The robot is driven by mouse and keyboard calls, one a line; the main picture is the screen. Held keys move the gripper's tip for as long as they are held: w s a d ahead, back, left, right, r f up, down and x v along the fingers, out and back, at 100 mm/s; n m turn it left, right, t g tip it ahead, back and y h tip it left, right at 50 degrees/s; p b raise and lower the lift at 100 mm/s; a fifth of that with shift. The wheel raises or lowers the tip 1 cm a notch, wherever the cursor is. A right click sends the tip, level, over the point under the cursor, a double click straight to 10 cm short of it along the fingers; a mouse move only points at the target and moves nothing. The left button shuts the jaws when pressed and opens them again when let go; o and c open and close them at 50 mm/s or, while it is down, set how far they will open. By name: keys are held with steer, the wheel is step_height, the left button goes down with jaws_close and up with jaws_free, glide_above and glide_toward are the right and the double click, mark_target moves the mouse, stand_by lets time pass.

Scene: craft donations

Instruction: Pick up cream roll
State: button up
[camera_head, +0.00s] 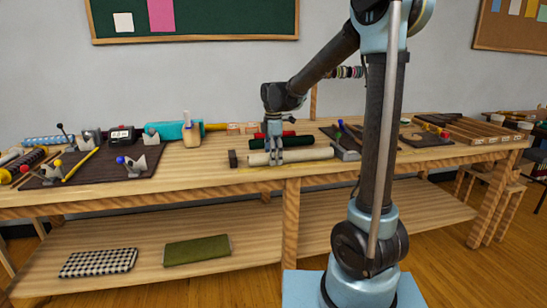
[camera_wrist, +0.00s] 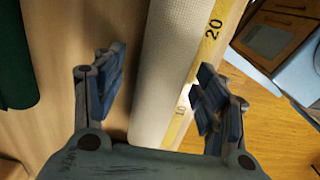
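The cream roll (camera_head: 309,155) lies lengthwise near the front edge of the workbench, in front of darker rolls. In the wrist view the cream roll (camera_wrist: 165,70) runs from the top down between my fingers. My gripper (camera_head: 273,155) points down over the left part of the roll. In the wrist view my gripper (camera_wrist: 160,85) is open, with one finger on each side of the roll.
A green roll (camera_wrist: 12,60) lies left of the cream roll in the wrist view. A red roll (camera_head: 275,134) lies behind it. A yellow measuring strip (camera_wrist: 212,45) runs along the bench edge.

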stand_by(0.3)
step_height(320, 180, up, 12)
stand_by(0.6)
